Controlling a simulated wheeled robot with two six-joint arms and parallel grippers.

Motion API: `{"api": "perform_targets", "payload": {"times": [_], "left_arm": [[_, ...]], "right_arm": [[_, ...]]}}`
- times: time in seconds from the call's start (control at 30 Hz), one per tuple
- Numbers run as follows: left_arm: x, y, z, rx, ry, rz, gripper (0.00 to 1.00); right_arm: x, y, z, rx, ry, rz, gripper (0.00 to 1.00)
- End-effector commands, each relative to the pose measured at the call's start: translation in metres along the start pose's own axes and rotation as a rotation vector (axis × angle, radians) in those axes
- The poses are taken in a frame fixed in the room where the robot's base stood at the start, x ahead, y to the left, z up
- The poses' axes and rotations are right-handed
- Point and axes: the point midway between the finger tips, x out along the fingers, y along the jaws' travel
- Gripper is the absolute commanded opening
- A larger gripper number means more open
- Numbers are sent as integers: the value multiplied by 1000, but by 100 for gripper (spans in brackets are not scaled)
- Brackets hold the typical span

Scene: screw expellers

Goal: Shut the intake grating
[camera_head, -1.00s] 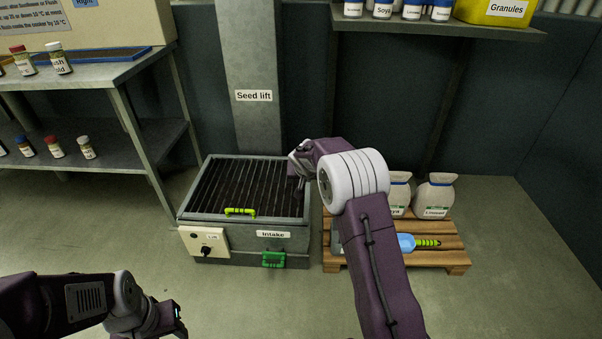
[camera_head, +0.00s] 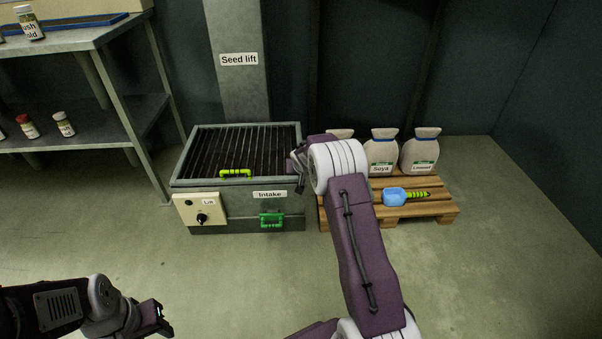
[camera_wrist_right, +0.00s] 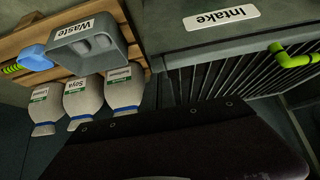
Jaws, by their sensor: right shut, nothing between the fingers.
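The intake box (camera_head: 240,212) stands on the floor below the seed lift column. Its barred grating (camera_head: 240,146) lies flat within the box's rim, with a yellow-green handle (camera_head: 235,173) at its front edge. The wrist view also shows the grating (camera_wrist_right: 225,82) and its handle (camera_wrist_right: 293,57). My right gripper (camera_head: 297,163) is shut and empty at the right rim of the box, apart from the handle and partly hidden by my wrist. My left gripper (camera_head: 163,322) hangs low at the left, away from the box; its jaws are too unclear to read.
A lift switch panel (camera_head: 201,211) and a green latch-like handle (camera_head: 271,219) are on the box's front. A pallet (camera_head: 425,208) with sacks (camera_head: 383,158) and a blue scoop (camera_head: 395,197) stands right. A grey Waste bin (camera_wrist_right: 95,42) shows beside the intake. Front floor is clear.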

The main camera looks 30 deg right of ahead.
Motion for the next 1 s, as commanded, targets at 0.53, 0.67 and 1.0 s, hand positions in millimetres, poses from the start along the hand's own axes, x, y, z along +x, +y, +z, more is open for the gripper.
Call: {"api": "perform_targets", "payload": {"times": [0.53, 0.67, 1.0], "left_arm": [[-46, 1, -5, 0, 0, 0, 44], [-19, 0, -2, 0, 0, 0, 44], [45, -1, 5, 0, 0, 0, 44]], "right_arm": [[-38, 2, -30, -1, 1, -1, 0], [-33, 2, -4, -4, -1, 1, 0], [-50, 2, 57, -3, 2, -3, 0]]}}
